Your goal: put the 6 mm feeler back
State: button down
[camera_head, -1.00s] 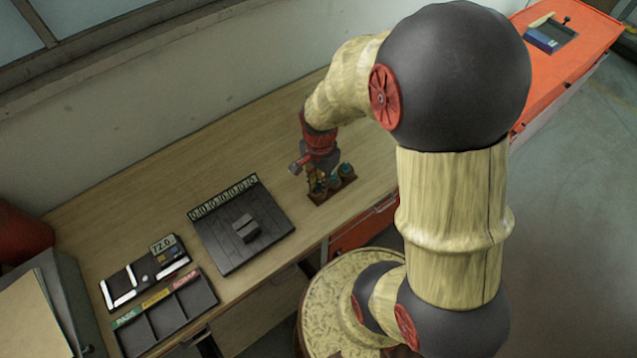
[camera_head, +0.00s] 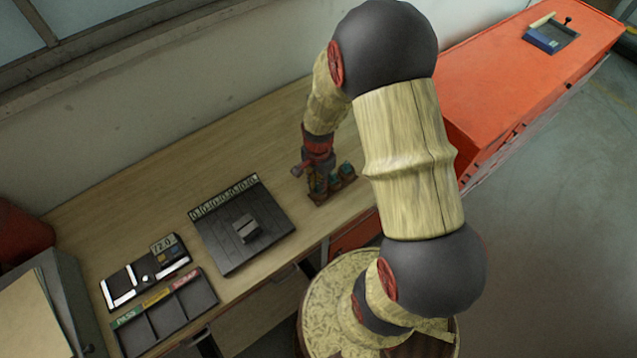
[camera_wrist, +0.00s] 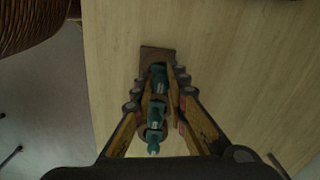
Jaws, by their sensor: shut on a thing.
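A small brown rack (camera_head: 342,187) stands near the front edge of the bench, with teal-topped pieces in it. The rack also shows in the wrist view (camera_wrist: 157,53). My gripper (camera_head: 318,192) is down at the rack's left part. In the wrist view my gripper (camera_wrist: 159,78) has its yellow fingers on either side of a teal-handled feeler (camera_wrist: 158,74), shut on it. Other teal pieces (camera_wrist: 155,112) line up below it in that view. No size marking is readable, and the feeler's lower end is hidden, so I cannot tell whether it is seated.
A black plate with a grey block (camera_head: 246,229) lies left of the rack, a numbered strip (camera_head: 224,197) behind it. Further left are a black gauge tray (camera_head: 145,272) and a labelled sorting bin (camera_head: 165,312). An orange cabinet (camera_head: 500,80) stands right. Bench behind the rack is clear.

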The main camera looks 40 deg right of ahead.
jog(key=shift+f, duration=0.2)
jog(key=c, duration=1.8)
grip_release()
jog(key=shift+o, duration=0.2)
jog(key=shift+r, duration=0.1)
notch_tip(320, 180, up, 12)
notch_tip(320, 180, up, 13)
jog(key=n+t, duration=0.2)
jog(key=n, duration=0.4)
send_over(318, 183)
jog(key=s+a, duration=0.2)
jog(key=a, duration=0.3)
jog(key=s+a+r+n+t, duration=0.3)
jog(key=s+a+r+n, duration=0.4)
jog(key=s+r+n, duration=0.2)
notch_tip(318, 183, up, 2)
jog(key=shift+s+r+t, duration=0.1)
jog(key=shift+s+t, duration=0.2)
jog(key=shift+s, duration=0.4)
